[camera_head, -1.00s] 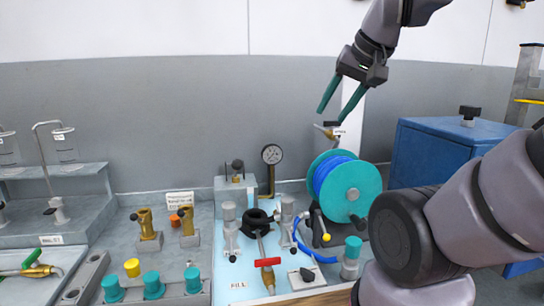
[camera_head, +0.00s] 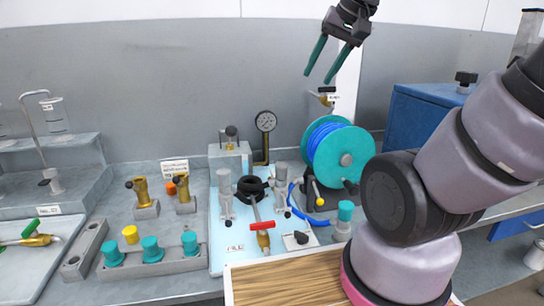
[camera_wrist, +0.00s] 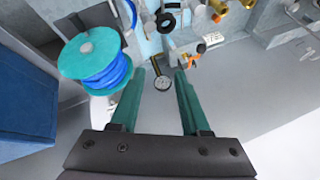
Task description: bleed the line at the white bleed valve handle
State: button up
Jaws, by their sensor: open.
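My gripper (camera_head: 317,58) is open and empty, high above the blue hose reel, with its two teal fingers pointing down. A small brass valve (camera_head: 324,100) with a dark top and a white tag (camera_head: 334,98) sits on a pale post behind the reel, below my gripper. I cannot clearly make out a white handle on it. In the wrist view my fingers (camera_wrist: 158,95) are apart with nothing between them. A pale part beside the reel there is partly hidden by the left finger. Another brass valve (camera_head: 263,240) has a red handle (camera_head: 262,225).
The reel (camera_head: 355,147) with teal flanges stands under my gripper. A pressure gauge (camera_head: 266,121) stands to its left, and a blue box (camera_head: 415,115) to its right. Teal knobs (camera_head: 151,249) and brass fittings (camera_head: 142,192) fill the left bench. The space around my gripper is free.

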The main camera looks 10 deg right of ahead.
jog(key=w+a+f+g, duration=0.15)
jog(key=w+f, duration=0.25)
jog(key=w, duration=0.5)
jog(key=n+g+h, duration=0.2)
jog(key=n+g, duration=0.2)
jog(key=g, duration=0.1)
send_over(274, 174)
notch_tip(274, 174, down, 23)
notch_tip(274, 174, down, 11)
jog(key=shift+c, duration=0.3)
grip_shut()
